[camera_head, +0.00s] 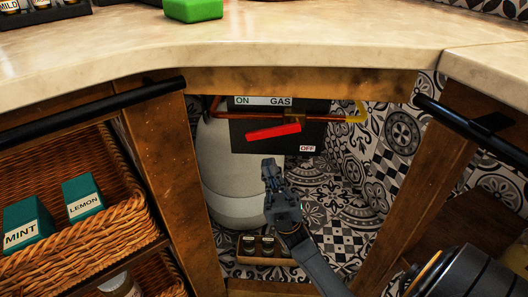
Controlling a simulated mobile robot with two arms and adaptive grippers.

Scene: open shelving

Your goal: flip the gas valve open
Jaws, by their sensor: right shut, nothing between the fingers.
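The gas valve's red handle (273,131) sits under the counter, in front of a dark panel (250,140). It lies nearly level, its left end slightly lower, just below a copper pipe (222,110). The panel carries an ON and GAS label (263,101) at its top and an OFF label (307,148) at its lower right. My right gripper (268,164) is shut and empty, pointing up in the opening. In the picture its tip is below the handle, with a gap between them. My left gripper is out of view.
A white gas tank (222,165) stands behind at the left. Wooden posts (172,150) and the counter edge (300,62) frame the opening. A low box with dark jars (258,246) is below. A wicker basket (120,225) holds tea boxes at the left.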

